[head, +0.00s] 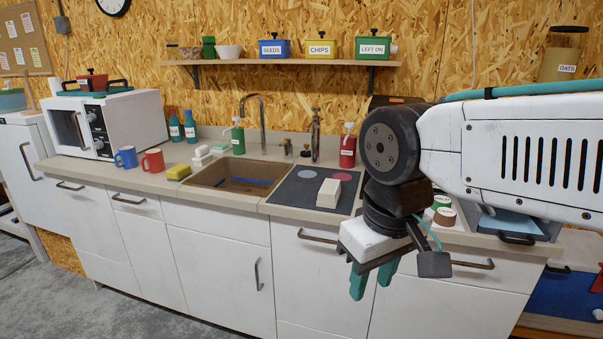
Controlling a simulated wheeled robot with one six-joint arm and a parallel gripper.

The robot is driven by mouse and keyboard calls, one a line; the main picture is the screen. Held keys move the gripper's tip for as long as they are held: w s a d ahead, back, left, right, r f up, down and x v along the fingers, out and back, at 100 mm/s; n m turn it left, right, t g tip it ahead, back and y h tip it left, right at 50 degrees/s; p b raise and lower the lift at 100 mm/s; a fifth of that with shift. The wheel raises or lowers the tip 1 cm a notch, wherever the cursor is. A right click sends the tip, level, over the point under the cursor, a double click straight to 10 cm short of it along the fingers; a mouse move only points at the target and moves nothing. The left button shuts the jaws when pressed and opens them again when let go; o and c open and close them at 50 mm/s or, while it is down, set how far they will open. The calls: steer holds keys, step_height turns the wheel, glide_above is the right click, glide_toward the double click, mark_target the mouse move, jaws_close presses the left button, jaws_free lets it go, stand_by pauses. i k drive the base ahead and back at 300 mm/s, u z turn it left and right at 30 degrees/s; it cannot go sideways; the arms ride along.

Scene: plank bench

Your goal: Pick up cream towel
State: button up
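A cream, block-shaped thing (328,194), which looks like the folded cream towel, lies on the dark cooktop panel (290,196) right of the sink. My gripper (373,278) hangs pointing down in front of the counter, to the right of the cream thing and nearer to me. Its two teal fingers are apart, with nothing seen between them. It does not touch the cream thing.
The sink (235,181) is left of the cooktop. A red bottle (348,150) stands behind the cream thing. Red (152,161) and blue (126,157) mugs, a yellow sponge (179,172) and a microwave (108,122) are farther left. Cans (444,216) stand partly behind my arm.

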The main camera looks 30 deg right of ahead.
mark_target(330, 192)
steer(key=i, duration=1.15)
steer(key=z, duration=1.4)
